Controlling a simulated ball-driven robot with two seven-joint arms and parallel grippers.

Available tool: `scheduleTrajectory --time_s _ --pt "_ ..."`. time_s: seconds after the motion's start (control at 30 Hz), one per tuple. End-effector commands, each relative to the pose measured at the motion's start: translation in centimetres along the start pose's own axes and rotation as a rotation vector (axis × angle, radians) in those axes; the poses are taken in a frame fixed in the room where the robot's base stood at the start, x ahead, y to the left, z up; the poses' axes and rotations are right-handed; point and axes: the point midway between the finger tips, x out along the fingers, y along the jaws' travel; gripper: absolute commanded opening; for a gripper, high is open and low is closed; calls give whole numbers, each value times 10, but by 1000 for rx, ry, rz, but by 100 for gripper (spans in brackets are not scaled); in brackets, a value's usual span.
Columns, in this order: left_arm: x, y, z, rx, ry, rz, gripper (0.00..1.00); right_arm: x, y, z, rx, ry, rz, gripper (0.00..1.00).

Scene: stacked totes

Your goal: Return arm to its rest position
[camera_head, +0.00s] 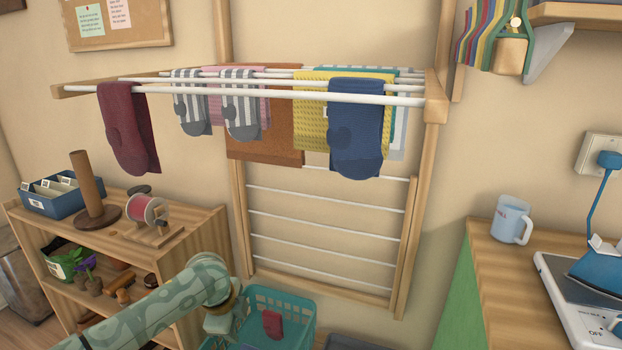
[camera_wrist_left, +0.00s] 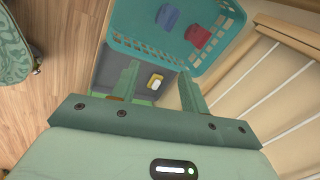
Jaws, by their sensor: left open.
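My left arm, pale green with a leafy pattern, comes in from the lower left in the head view. My left gripper (camera_head: 222,322) is at its end, beside the left edge of a teal laundry basket (camera_head: 300,312); its fingers are hard to make out there. In the left wrist view, the two green fingers of my left gripper (camera_wrist_left: 160,70) are apart with nothing held between them. The teal basket (camera_wrist_left: 130,42) lies beyond the fingertips, with a red item (camera_wrist_left: 197,37) and a blue item (camera_wrist_left: 168,16) inside. My right gripper is in neither view.
A wall drying rack (camera_head: 270,88) holds several socks and cloths above the basket. A wooden shelf (camera_head: 185,215) stands at left, close to my arm. A wooden counter (camera_head: 500,262) with a mug (camera_head: 511,220) is at right. A yellow-and-white object (camera_wrist_left: 155,82) lies on a grey surface.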

Motion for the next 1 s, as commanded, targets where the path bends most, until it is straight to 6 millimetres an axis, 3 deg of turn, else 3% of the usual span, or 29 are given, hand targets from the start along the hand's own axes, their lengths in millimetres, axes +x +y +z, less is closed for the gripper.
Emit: scheduleTrajectory --time_s 0.13,0.27,0.37,0.47,0.57,0.67,0.83,0.97,1.0 --pt "-1 -31 7 -174 31 -131 45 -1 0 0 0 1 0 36" --pt "9 -46 18 -369 78 -244 45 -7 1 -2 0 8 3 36" --pt "27 -40 30 -533 118 -313 45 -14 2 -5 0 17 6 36" --pt "59 -9 46 -712 152 -359 45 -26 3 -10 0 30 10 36" --pt "93 42 62 -862 167 -374 45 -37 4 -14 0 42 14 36" --pt "126 115 74 -984 160 -358 45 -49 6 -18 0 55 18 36" --pt "162 266 85 -1132 102 -274 45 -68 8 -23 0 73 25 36" --pt "167 386 84 -1198 31 -180 45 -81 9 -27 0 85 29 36" --pt "165 424 83 -1212 5 -145 45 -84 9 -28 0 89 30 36"
